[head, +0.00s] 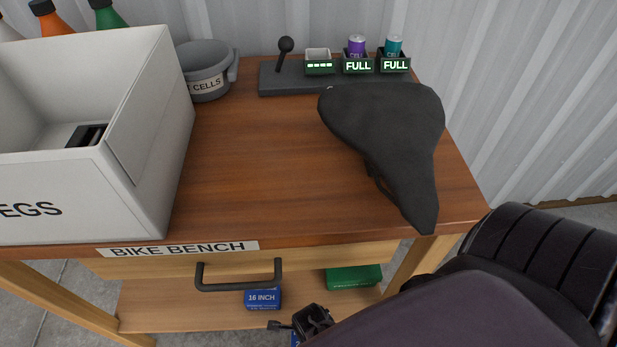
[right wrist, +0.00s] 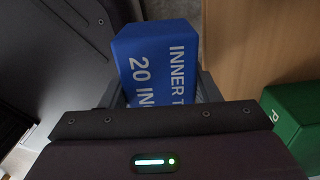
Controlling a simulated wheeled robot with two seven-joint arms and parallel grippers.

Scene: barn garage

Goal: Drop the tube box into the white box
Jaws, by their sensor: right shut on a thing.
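The tube box (right wrist: 155,62) is blue, with white lettering reading "INNER T" and "20 IN", partly cut off. My right gripper (right wrist: 165,88) is shut on it, with a finger on each side. In the head view this gripper (head: 305,325) is low, in front of the bench, and only a sliver of blue shows by it. The white box (head: 150,120) stands open-topped on the bench at the left, its front lettered "EGS" where visible. A dark object (head: 87,135) lies inside it. My left gripper is not in view.
A black saddle (head: 390,130) lies at the bench's right. A grey pot (head: 207,75) and a charger rack with cells (head: 335,75) stand at the back. Below are a drawer handle (head: 240,285), a blue "16 INCH" box (head: 262,299) and a green box (head: 354,277) on the shelf.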

